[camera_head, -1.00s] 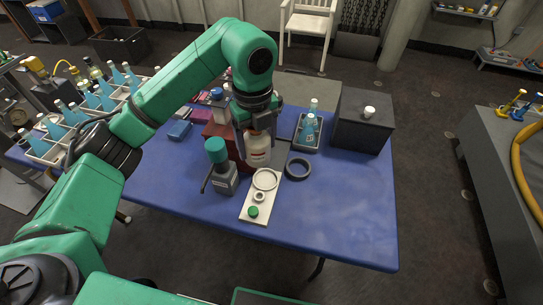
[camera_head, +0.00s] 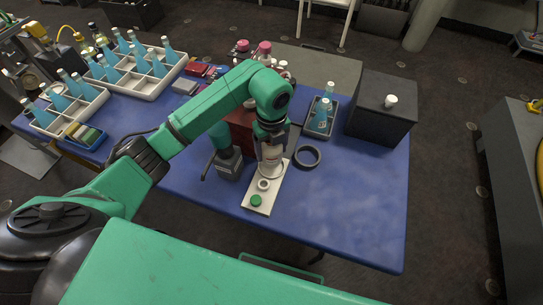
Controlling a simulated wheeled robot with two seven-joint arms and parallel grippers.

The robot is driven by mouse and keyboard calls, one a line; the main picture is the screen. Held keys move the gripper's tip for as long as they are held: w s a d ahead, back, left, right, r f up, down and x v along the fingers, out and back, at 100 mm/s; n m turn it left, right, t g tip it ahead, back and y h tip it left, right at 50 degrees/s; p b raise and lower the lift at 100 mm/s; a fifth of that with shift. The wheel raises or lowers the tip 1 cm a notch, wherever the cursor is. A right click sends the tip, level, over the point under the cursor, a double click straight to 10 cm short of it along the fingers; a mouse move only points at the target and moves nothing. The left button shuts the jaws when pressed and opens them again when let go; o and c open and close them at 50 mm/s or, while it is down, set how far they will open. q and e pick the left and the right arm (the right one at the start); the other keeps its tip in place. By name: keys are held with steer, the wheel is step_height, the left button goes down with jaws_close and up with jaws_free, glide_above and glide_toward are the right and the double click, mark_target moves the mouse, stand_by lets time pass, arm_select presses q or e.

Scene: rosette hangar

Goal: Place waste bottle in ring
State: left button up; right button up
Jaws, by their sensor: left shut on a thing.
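The whitish waste bottle (camera_head: 269,158) is upright between the fingers of my left gripper (camera_head: 271,148), which is shut on it. The bottle's base is at the large ring (camera_head: 284,172) at the far end of the white board (camera_head: 252,208). The bottle and gripper hide much of the ring, and I cannot tell whether the base rests inside it or hovers just above. The board also bears a small ring (camera_head: 263,185) and a green cap (camera_head: 256,200). My right gripper is not in view.
A black ring (camera_head: 318,158) lies right of the board. A grey device (camera_head: 229,166) stands close on the left, with a red box (camera_head: 240,127) behind. A tray of blue bottles (camera_head: 321,118) and a dark box (camera_head: 381,112) are behind right. The blue table's (camera_head: 355,210) front right is clear.

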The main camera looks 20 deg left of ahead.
mark_target(272, 159)
arm_select(q)
step_height(272, 159, down, 4)
steer(key=shift+f, duration=0.5)
steer(key=o, duration=1.3)
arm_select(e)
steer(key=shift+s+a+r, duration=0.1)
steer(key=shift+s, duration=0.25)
arm_select(q)
steer(key=shift+r, duration=0.15)
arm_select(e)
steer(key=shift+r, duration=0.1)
arm_select(q)
step_height(272, 159, up, 12)
steer(key=shift+r+b, duration=0.1)
steer(key=shift+b, duration=0.65)
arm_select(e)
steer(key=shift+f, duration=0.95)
